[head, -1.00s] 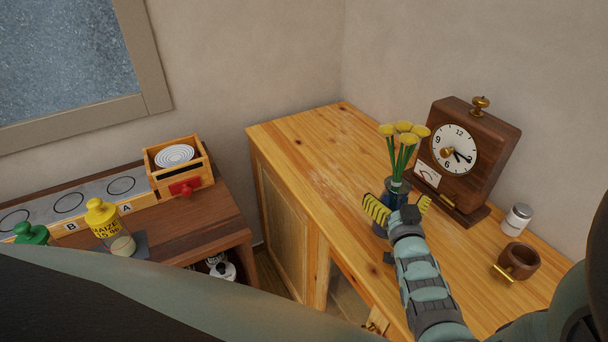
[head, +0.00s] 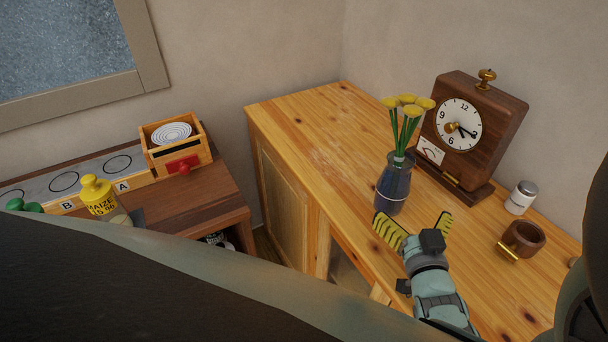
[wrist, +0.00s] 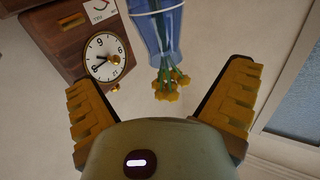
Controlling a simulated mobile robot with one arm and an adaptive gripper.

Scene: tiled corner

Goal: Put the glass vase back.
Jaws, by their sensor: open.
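The glass vase (head: 392,188) is dark blue and holds several yellow flowers (head: 408,106) on green stems. It stands upright on the wooden cabinet top, in front of the clock. My gripper (head: 412,228) is open, in front of the vase on its near side, with yellow ribbed fingers spread and nothing between them. In the wrist view the vase (wrist: 157,36) appears upside down beyond the gap between the open fingers (wrist: 163,95), apart from them.
A wooden clock (head: 476,130) stands behind the vase. A white jar (head: 521,198) and a brown cup (head: 522,240) stand to the right. The cabinet top (head: 325,135) is clear at the back left. A lower shelf unit at left holds a yellow maize bottle (head: 97,197) and a wooden box (head: 178,149).

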